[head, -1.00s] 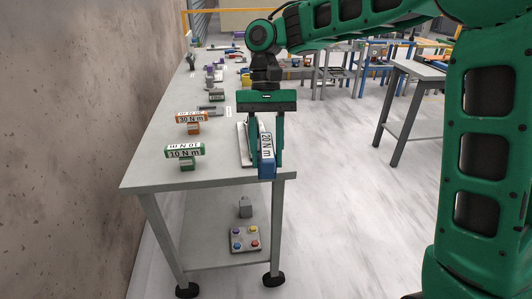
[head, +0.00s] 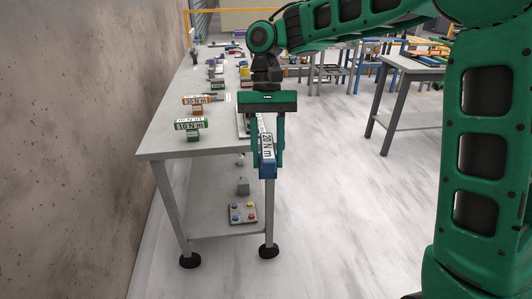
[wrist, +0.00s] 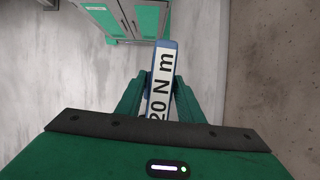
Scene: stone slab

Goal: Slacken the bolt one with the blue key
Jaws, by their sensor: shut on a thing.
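The blue key (head: 267,168) is a blue block with a white face marked 20 N m. My gripper (head: 268,158) is shut on it, one green finger on each side. It hangs by the near right corner of the grey table, seemingly clear of the top. In the wrist view the key (wrist: 161,82) stands between the fingers (wrist: 160,92) with its label showing. I cannot make out bolt one in either view. A grey plate (head: 234,220) with several coloured round tops lies on the table's lower shelf; I cannot tell what these are.
On the grey table (head: 165,147) stand a green 10 N m key (head: 191,125) and an orange 30 N m key (head: 195,101), each on a holder. Small items lie farther back. A wall (head: 70,130) runs along the left.

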